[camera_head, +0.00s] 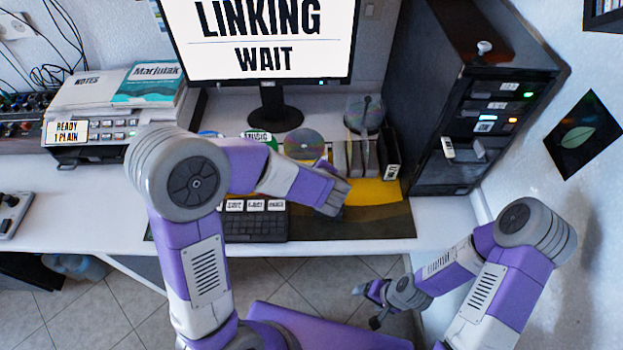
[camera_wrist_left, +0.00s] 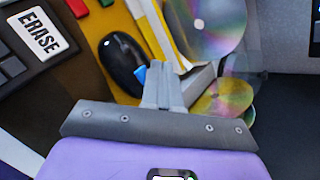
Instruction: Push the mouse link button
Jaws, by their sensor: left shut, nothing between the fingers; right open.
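The black mouse (camera_wrist_left: 122,62) lies on the brown and yellow desk mat in the left wrist view. A small blue patch (camera_wrist_left: 140,77), seemingly its link button, shows at its edge beside my left fingertips. My left gripper (camera_wrist_left: 157,82) is shut and empty; whether it touches the blue patch I cannot tell. In the head view my left gripper (camera_head: 335,197) is low over the mat and mostly hides the mouse. The monitor (camera_head: 265,40) reads "LINKING WAIT". My right gripper (camera_head: 372,305) is open and empty, below the desk's front edge.
A keyboard (camera_head: 255,226) with large labelled keys, one reading "ERASE", lies left of the mouse. Loose discs (camera_head: 303,143) and a disc rack (camera_head: 355,158) are behind my left gripper. A black cabinet (camera_head: 470,120) stands right; a printer (camera_head: 105,115) stands left.

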